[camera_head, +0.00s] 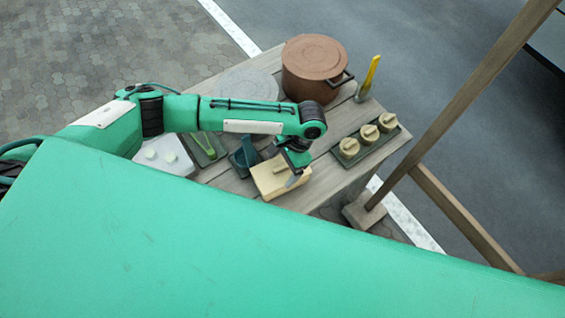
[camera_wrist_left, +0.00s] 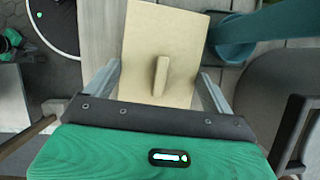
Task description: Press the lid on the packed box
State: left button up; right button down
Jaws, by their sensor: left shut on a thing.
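A beige lid (camera_head: 268,177) with a raised bar handle lies over the table near its front edge. In the left wrist view the lid (camera_wrist_left: 140,45) fills the space between the fingers, its bar handle (camera_wrist_left: 160,77) in the middle. My left gripper (camera_head: 294,180) comes down over the right part of the lid. Its fingers (camera_wrist_left: 160,92) flank the lid's two sides and are shut on it. The box under the lid is hard to tell apart from it, and whether the lid sits flush cannot be told. My right gripper is not in view.
A tray with three round beige pieces (camera_head: 368,142) lies to the right. A large brown pot (camera_head: 313,65), a grey disc (camera_head: 246,86) and a yellow-handled tool (camera_head: 371,73) stand at the back.

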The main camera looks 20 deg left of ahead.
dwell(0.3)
pick_arm(q)
jog(key=shift+p, duration=0.3)
jog(key=shift+f, duration=0.1)
dwell(0.5)
jog(key=shift+p, duration=0.7)
jog(key=shift+f, duration=0.3)
dwell(0.8)
jog(key=shift+f+p, duration=0.1)
jog(key=shift+p, duration=0.5)
dwell(0.5)
jog(key=o, duration=0.8)
jog(key=shift+c, duration=0.2)
